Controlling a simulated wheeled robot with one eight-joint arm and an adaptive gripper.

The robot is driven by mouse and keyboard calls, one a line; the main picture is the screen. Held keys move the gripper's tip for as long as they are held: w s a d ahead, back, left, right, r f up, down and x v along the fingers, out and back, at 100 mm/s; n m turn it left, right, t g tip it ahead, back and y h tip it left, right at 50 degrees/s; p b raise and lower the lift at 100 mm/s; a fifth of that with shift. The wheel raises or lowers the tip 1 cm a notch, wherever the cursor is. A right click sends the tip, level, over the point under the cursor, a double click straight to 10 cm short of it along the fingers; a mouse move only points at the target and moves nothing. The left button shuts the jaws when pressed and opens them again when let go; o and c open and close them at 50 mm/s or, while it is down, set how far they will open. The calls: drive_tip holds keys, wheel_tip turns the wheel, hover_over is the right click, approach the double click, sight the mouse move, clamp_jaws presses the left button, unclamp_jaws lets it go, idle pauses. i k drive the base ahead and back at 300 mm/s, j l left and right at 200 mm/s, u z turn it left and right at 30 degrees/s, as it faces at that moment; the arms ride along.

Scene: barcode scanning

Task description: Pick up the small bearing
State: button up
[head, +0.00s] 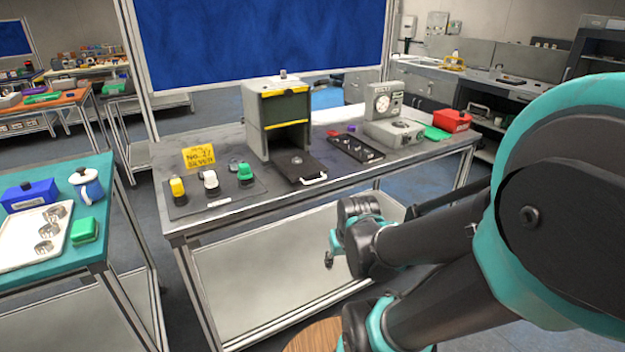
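Several silver ring-shaped parts that look like bearings (44,246) lie in a row on a white tray (18,250) at the far left, on the teal table. They differ a little in apparent size, and I cannot tell for certain which is the small bearing. Small metal parts (366,151) also lie in a black tray on the middle bench, too small to identify. My gripper (330,260) hangs in front of the middle bench, below its top and far to the right of the white tray. Its fingers are small and partly hidden, so their opening is unclear.
A blue box (30,195), a white-and-blue jug (87,186) and a green block (85,231) stand near the white tray. Floor separates the tables.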

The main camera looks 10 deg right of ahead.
sight(45, 246)
drive_tip(key=u, duration=1.7)
